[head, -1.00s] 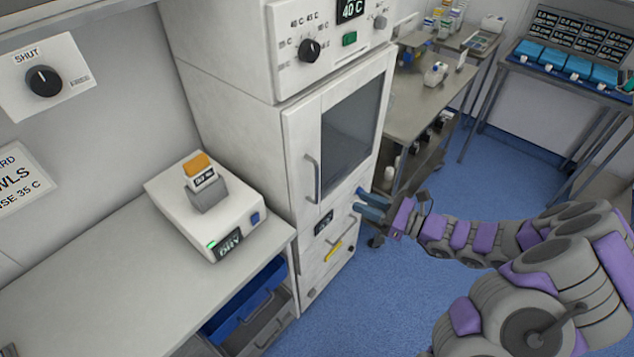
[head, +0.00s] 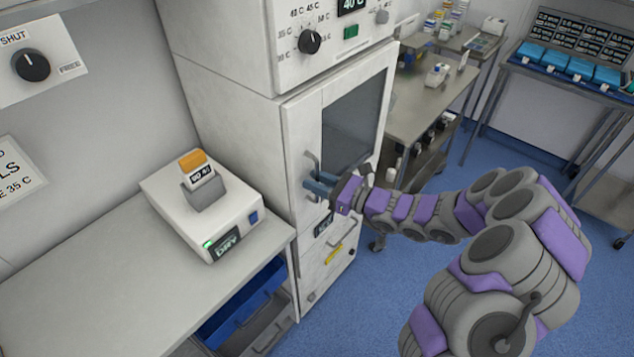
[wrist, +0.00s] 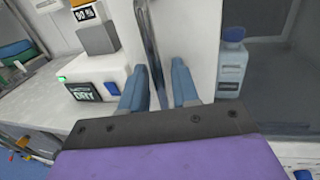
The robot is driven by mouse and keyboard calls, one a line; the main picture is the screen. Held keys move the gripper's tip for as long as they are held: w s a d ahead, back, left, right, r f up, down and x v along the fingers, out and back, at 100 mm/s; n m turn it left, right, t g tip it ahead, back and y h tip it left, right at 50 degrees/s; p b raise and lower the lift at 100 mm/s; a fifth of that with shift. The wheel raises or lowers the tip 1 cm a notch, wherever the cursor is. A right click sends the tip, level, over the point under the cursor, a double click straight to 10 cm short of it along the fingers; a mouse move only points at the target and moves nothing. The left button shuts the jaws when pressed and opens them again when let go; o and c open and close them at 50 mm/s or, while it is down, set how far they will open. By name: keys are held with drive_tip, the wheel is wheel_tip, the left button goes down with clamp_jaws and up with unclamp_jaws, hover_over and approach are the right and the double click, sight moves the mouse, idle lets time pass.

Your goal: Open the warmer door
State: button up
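The warmer is the tall white cabinet, and its door (head: 303,126) with a dark window (head: 352,118) looks closed. A grey vertical bar handle (head: 312,162) stands on the door's left side. My gripper (head: 316,186) is at the lower part of this handle. In the wrist view, my gripper's two blue fingers (wrist: 158,86) are apart, and the handle (wrist: 150,45) runs down into the gap between them, nearer the left finger. I cannot tell whether a finger touches it. Through the window, a bottle (wrist: 231,65) shows at the right.
A white device (head: 205,215) marked DRY stands on the counter (head: 90,285) left of the warmer. A blue open drawer (head: 245,305) is below the counter. A steel cart (head: 425,105) stands behind the warmer at the right. Blue floor (head: 385,310) is clear in front.

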clamp_jaws()
idle(0.3)
idle(0.3)
